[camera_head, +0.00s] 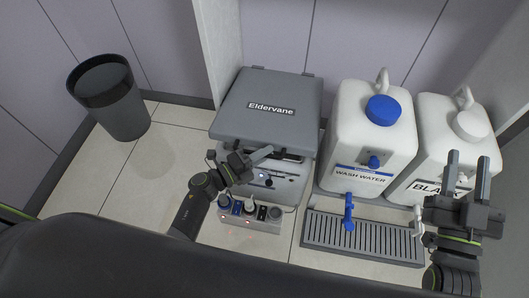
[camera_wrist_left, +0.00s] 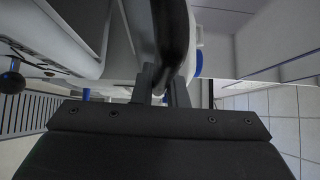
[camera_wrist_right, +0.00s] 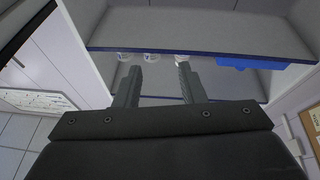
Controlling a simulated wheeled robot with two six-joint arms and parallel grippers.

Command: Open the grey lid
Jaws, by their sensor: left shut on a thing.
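The grey lid (camera_head: 262,92) labelled "Eldervane" lies down on a light grey box unit (camera_head: 290,187), with hinges at its back edge. A dark handle (camera_head: 292,156) runs along its front edge. My left gripper (camera_head: 262,154) is at this front edge. In the left wrist view the fingers (camera_wrist_left: 165,85) are closed around a dark bar (camera_wrist_left: 172,35), which appears to be the handle; the exact contact is partly hidden. My right gripper (camera_head: 467,172) is at the right, fingers apart and empty; they also show apart in the right wrist view (camera_wrist_right: 158,85).
A wash water canister (camera_head: 345,120) with a blue cap and a second white canister (camera_head: 430,130) stand right of the box. A slotted drip tray (camera_head: 365,238) lies before them. A small control block (camera_head: 240,225) sits before the box. A dark bin (camera_head: 122,115) stands left on open floor.

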